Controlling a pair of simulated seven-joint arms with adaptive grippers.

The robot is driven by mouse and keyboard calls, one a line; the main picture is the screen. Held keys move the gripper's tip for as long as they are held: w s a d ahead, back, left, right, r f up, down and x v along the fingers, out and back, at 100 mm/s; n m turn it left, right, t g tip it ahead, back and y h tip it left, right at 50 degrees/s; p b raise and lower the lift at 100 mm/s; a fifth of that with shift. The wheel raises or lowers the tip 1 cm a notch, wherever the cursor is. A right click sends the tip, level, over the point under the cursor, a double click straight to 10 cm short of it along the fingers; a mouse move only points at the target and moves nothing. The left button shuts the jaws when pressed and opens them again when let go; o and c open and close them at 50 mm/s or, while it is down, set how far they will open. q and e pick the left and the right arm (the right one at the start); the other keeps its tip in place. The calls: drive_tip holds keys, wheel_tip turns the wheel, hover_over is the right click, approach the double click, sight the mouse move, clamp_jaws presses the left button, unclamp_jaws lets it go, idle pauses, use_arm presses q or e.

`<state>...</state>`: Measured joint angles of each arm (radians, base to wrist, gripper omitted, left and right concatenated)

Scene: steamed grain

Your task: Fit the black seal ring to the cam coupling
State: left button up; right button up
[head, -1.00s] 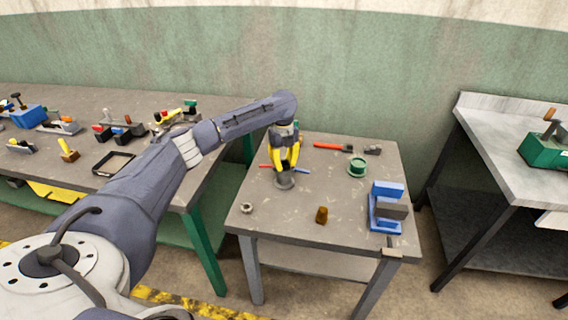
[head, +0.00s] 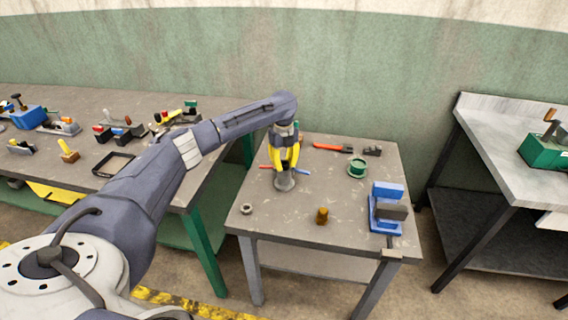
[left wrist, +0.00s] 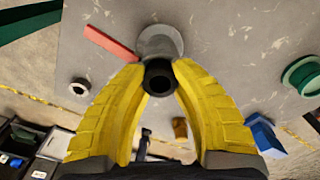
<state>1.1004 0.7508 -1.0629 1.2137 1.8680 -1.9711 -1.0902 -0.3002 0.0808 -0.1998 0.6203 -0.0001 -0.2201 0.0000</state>
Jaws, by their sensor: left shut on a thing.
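My left gripper (head: 284,168) points down over the small table, with its yellow fingers shut on the black seal ring (left wrist: 159,77). The grey cam coupling (head: 284,183) stands upright on the table right under the fingertips. In the left wrist view the coupling (left wrist: 160,41) shows just beyond the ring, with its wide round foot on the table. The ring is in line with its top; I cannot tell whether they touch. My right gripper is not in view.
A steel nut (head: 246,209), a brass fitting (head: 322,216) and a blue vise (head: 384,225) are near the front. A green flanged ring (head: 357,168) and an orange-handled tool (head: 329,147) are behind. The table's middle is clear.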

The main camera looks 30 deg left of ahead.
sight(283, 162)
use_arm(q)
drive_tip(key=shift+f, duration=0.2)
drive_tip(key=shift+r, duration=0.3)
idle(2.2)
drive_tip(key=o, duration=1)
drive_tip(key=shift+a+r, duration=0.1)
drive_tip(key=shift+r, duration=5.9)
